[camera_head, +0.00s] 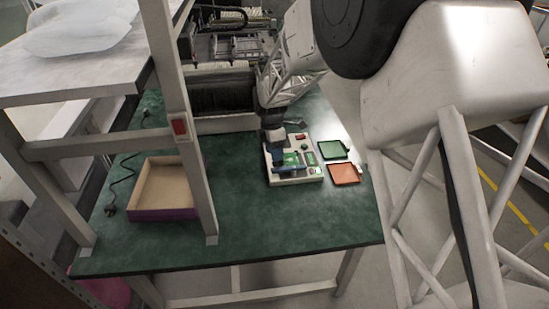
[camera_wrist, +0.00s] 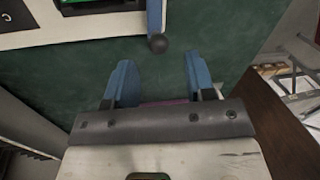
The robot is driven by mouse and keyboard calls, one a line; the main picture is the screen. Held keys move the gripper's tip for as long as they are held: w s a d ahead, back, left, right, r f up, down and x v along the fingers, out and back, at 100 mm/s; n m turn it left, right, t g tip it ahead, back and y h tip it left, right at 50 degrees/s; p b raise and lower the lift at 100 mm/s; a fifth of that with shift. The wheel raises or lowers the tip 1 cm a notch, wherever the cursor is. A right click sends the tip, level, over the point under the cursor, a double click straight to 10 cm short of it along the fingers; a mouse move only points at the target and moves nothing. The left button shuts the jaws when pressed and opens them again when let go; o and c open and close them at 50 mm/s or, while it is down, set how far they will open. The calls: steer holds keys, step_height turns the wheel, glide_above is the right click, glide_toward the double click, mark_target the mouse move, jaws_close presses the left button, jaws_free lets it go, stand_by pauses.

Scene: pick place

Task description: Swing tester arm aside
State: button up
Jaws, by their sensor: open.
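The tester (camera_head: 312,180) is a pale box with a green board, a red button and a green button, on the green table. In the wrist view its pale top (camera_wrist: 35,37) shows at the upper left. The tester arm (camera_wrist: 154,14) is a blue bar ending in a black ball knob (camera_wrist: 158,43). My gripper (camera_wrist: 158,75) has blue fingers, open and empty. The knob appears just beyond the gap between the fingertips, with no clear contact. In the head view my wrist is over the tester's left side and hides part of it.
A green tray (camera_head: 332,149) and an orange tray (camera_head: 344,174) lie right of the tester. An open box (camera_head: 163,187) stands at the left behind a pale upright post (camera_head: 195,190). A black cable lies by the table's left edge. The front tabletop is clear.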

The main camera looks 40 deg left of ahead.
steer(key=r, duration=0.4)
steer(key=shift+w+a, duration=0.2)
steer(key=shift+a, duration=0.15)
steer(key=shift+d, duration=0.1)
